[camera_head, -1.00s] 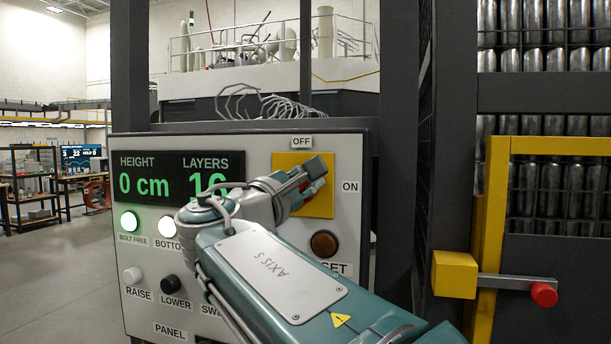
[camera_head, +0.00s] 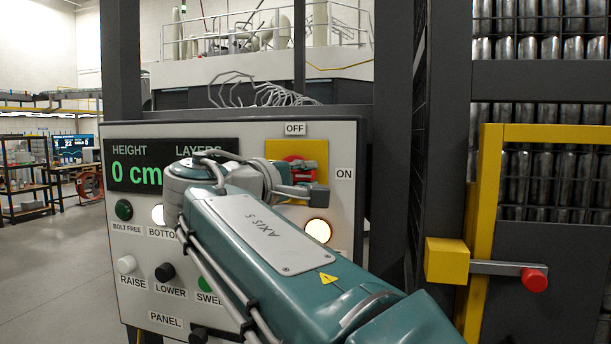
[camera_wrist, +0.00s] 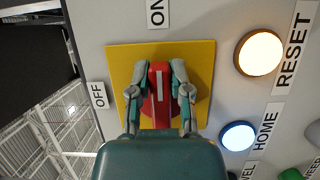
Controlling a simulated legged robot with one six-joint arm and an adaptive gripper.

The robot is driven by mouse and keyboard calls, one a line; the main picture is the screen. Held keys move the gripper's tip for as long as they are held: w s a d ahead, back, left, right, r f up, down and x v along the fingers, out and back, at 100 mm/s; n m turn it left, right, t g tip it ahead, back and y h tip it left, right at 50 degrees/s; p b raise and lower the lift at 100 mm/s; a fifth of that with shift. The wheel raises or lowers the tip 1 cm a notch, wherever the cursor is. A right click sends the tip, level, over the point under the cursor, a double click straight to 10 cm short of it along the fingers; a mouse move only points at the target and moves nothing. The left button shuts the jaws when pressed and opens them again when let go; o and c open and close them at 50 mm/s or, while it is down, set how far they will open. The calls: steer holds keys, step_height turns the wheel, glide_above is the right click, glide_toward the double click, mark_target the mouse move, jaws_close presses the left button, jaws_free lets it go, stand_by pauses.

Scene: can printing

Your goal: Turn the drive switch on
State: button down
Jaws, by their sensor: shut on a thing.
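The drive switch is a red knob (camera_head: 298,159) with a white line, on a yellow plate (camera_head: 283,150) on the grey control panel. My gripper (camera_head: 305,182) is at the knob in the head view. In the wrist view my gripper (camera_wrist: 160,78) is shut on the red knob (camera_wrist: 158,92), one finger on each side. The white line points up in that view, toward the ON label (camera_wrist: 157,12). The OFF label (camera_wrist: 98,95) is to the left of the plate. My gripper hides part of the knob.
The reset lamp (camera_head: 318,231) is lit, below the switch. The bolt free lamp (camera_head: 124,210) is dark. White, black and green buttons sit lower on the panel. A yellow-framed gate (camera_head: 487,220) with a red-knobbed handle (camera_head: 534,280) stands to the right.

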steer(key=shift+f, duration=0.3)
steer(key=c, duration=0.6)
jaws_free()
steer(key=shift+o, duration=0.2)
steer(key=shift+a+r, duration=0.1)
steer(key=shift+s+a, duration=0.2)
steer(key=v, duration=1.1)
steer(key=shift+a, duration=0.3)
steer(key=shift+s, duration=0.1)
